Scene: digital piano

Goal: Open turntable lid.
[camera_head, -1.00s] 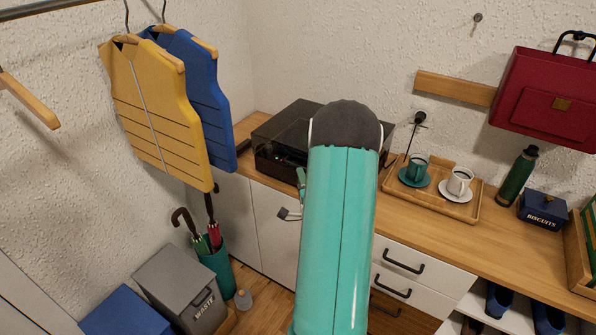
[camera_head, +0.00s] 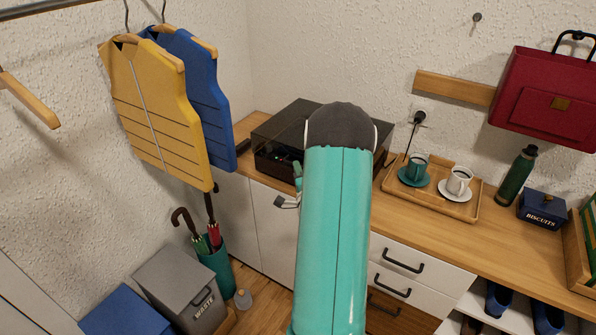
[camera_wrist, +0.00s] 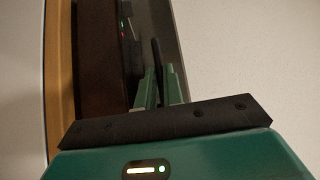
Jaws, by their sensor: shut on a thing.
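The turntable (camera_head: 262,162) stands on the wooden counter in the corner, with a dark smoky lid (camera_head: 283,122) over it. My arm hides its right part in the head view. In the wrist view, the brown turntable body (camera_wrist: 98,60) is left of the dark lid (camera_wrist: 165,35), and small red and green lights show between them. My gripper (camera_wrist: 160,88) is shut on a thin dark piece at the lid's front edge, which looks like its handle. In the head view, the fingers are mostly hidden behind my arm. I cannot tell how far the lid is raised.
A wooden tray (camera_head: 433,203) with two cups stands right of the turntable, with a green bottle (camera_head: 516,176) and a biscuit box (camera_head: 543,208) farther right. Yellow and blue vests (camera_head: 155,110) hang at left. An umbrella stand (camera_head: 217,268) and waste bin (camera_head: 180,288) are below.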

